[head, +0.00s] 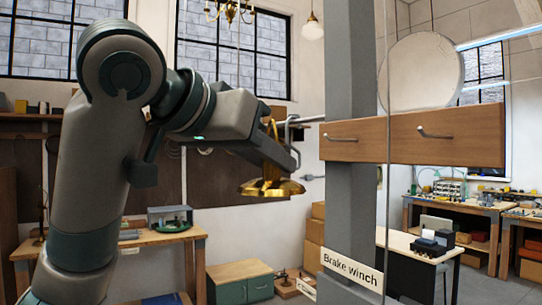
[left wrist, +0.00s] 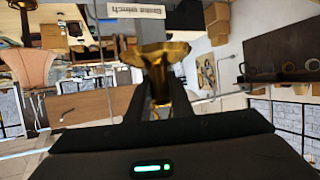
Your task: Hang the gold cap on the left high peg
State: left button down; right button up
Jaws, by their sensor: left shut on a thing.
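The gold cap (head: 272,188) is a shallow flared brass piece with a narrow upper part. My left gripper (head: 285,155) is shut on that upper part and holds the cap in the air, flared side down. In the left wrist view the cap (left wrist: 163,62) sits between the two dark fingers. A wooden board (head: 390,136) on the grey post carries two metal pegs. The left peg (head: 343,138) is bare and lies to the right of the gripper, apart from the cap. The right peg (head: 435,133) is also bare. My right gripper is out of view.
The grey post (head: 350,210) with a "Brake winch" label (head: 352,269) stands just right of the cap. A metal rod (head: 305,119) shows behind the gripper, left of the post. A thin vertical cable (head: 388,60) crosses before the board. Workbenches stand farther back.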

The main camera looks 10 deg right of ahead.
pick_arm(q)
jog(key=shift+d, duration=0.15)
dwell(0.3)
jog(key=shift+w, duration=0.1)
jog(key=shift+w+d+f+p, duration=0.1)
jog(key=shift+w+d+p, duration=0.15)
jog(key=shift+d, duration=0.5)
jog(key=shift+w+d+p, duration=0.25)
jog(key=shift+d, duration=0.45)
jog(key=w+d+p, duration=0.2)
jog(key=d, duration=0.5)
jog(key=shift+w+d, duration=0.4)
jog(key=shift+d+f, duration=0.1)
jog(key=shift+f, duration=0.1)
dwell(1.1)
jog(key=shift+f, duration=0.25)
jog(key=shift+f+b, duration=0.3)
jog(key=shift+b, duration=0.1)
